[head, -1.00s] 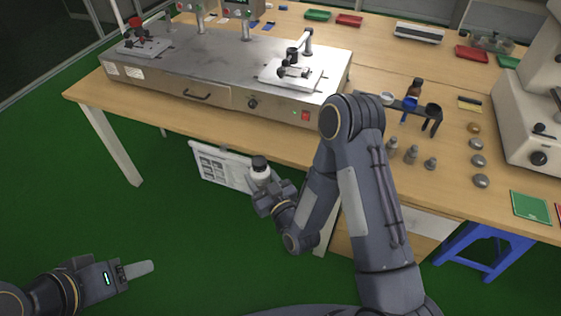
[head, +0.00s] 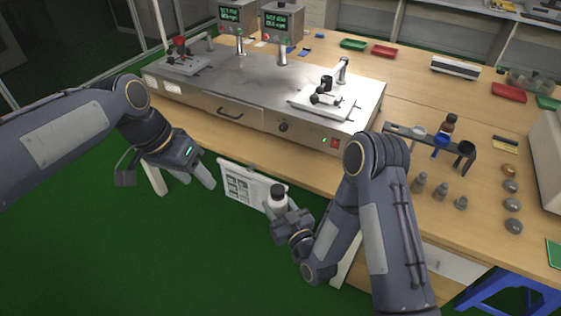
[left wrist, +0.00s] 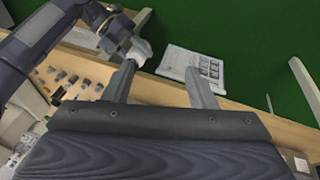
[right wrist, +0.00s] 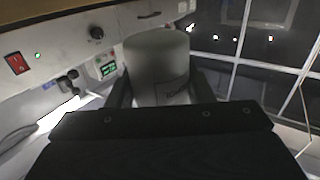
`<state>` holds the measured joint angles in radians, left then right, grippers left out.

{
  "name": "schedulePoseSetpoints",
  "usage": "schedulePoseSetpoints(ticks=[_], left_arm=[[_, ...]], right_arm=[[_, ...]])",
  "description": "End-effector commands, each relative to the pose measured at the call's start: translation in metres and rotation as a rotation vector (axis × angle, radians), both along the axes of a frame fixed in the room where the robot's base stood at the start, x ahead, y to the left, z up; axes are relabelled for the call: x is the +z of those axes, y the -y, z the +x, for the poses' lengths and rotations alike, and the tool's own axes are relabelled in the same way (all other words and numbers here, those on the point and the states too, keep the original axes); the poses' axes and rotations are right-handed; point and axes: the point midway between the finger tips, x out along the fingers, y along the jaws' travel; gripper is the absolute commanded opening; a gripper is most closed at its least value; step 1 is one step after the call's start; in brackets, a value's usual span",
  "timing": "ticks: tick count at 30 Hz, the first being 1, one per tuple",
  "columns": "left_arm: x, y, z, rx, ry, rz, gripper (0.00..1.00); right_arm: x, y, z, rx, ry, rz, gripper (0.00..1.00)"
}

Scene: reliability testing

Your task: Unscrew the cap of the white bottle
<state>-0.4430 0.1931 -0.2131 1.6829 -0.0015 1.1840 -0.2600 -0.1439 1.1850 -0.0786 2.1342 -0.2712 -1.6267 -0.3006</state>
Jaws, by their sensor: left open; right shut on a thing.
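The white bottle (head: 278,204) is upright in my right gripper (head: 284,213), below and in front of the table edge. Its black cap (head: 278,190) is on top and clear of the fingers. The bottle fills the middle of the right wrist view (right wrist: 168,90), between the fingers, with a partly visible label. My left gripper (head: 205,176) is open and empty, left of the bottle and apart from it. In the left wrist view its two fingers (left wrist: 160,84) are spread, with the bottle (left wrist: 139,50) beyond them.
The wooden table (head: 190,122) carries a metal machine (head: 250,85) and a black rack (head: 440,142). Several grey weights (head: 441,192) stand at the right. A framed sheet (head: 240,187) is behind the bottle.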

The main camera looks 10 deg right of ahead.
Motion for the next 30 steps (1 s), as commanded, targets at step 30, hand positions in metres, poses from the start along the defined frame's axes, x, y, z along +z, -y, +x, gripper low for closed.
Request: schedulePoseSetpoints(ticks=[30], left_arm=[[-0.105,0.182,0.079,-0.505,-0.013,0.349,0.51]], right_arm=[[0.001,0.000,0.000,0.000,0.002,0.001,0.00]])
